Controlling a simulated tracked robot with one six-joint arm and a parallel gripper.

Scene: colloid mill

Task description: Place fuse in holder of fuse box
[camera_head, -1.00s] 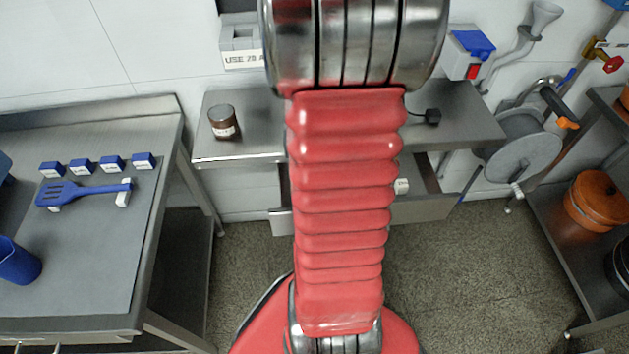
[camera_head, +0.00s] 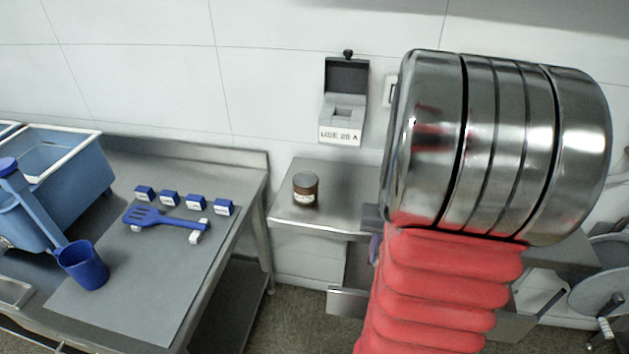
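The fuse box (camera_head: 341,133) is a small grey box on the white wall, above the steel counter. I cannot identify a fuse anywhere in view. My red and steel arm fills the right side and hides what lies behind it. I cannot make out my gripper. A small dark grey and purple shape shows at the arm's left edge, too little to identify.
A brown jar (camera_head: 305,189) stands on the steel counter (camera_head: 338,182), above an open drawer (camera_head: 347,303). A hose reel (camera_head: 600,287) is at right.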

